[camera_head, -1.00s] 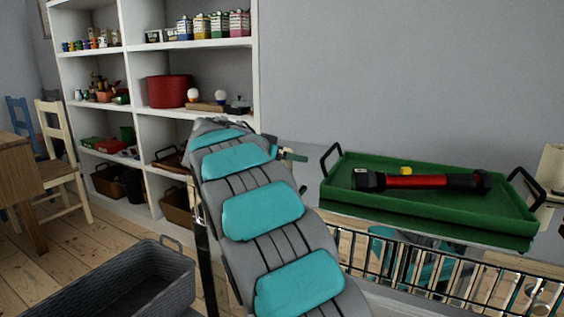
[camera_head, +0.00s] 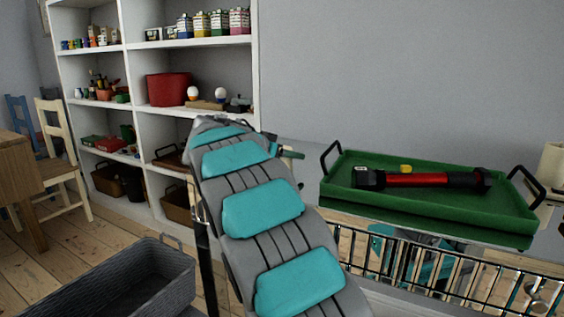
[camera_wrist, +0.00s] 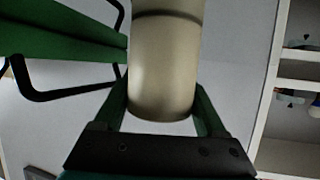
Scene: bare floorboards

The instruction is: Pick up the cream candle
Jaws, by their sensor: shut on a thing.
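The cream candle (camera_wrist: 161,65) is a smooth cream cylinder in the middle of the wrist view. My gripper (camera_wrist: 160,108) is shut on it, with one dark green finger on each side. The candle's upper part runs out of the top of the wrist view. In the head view my arm hides the candle, and only a small part of the gripper (camera_head: 290,154) shows beyond the arm. I cannot tell from these frames whether the candle touches a surface.
A green tray (camera_head: 430,223) with black handles holds a red and black flashlight (camera_head: 425,180) and a small yellow thing. A white shelf unit (camera_head: 255,60) with many items stands at the back left. A grey basket (camera_head: 150,280) is at the lower left, near a wooden chair (camera_head: 65,160).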

